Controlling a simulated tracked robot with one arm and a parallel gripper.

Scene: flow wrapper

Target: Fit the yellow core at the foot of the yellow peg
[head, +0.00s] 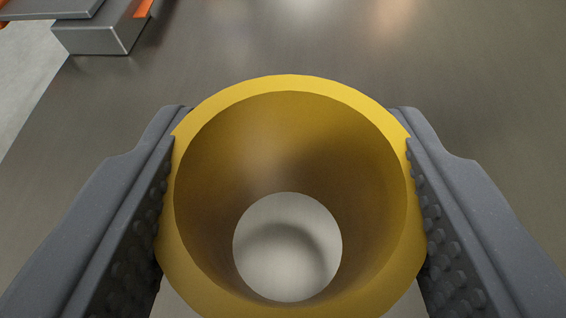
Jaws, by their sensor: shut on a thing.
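The yellow core (290,84) is a hollow ring or tube, seen from above and close up in the head view. My gripper (290,200) is shut on it, with one grey, studded finger against its left side and one against its right. Through the core's bore I see a plain grey surface with a soft dark shadow on it. The core looks held above that surface, but the height is hard to tell. The yellow peg is not in view.
A grey metal surface (300,40) spreads beyond the core and is clear in the middle and right. A grey metal block (95,38) with a plate above it and an orange part (143,9) stand at the top left. A paler floor shows past the left edge.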

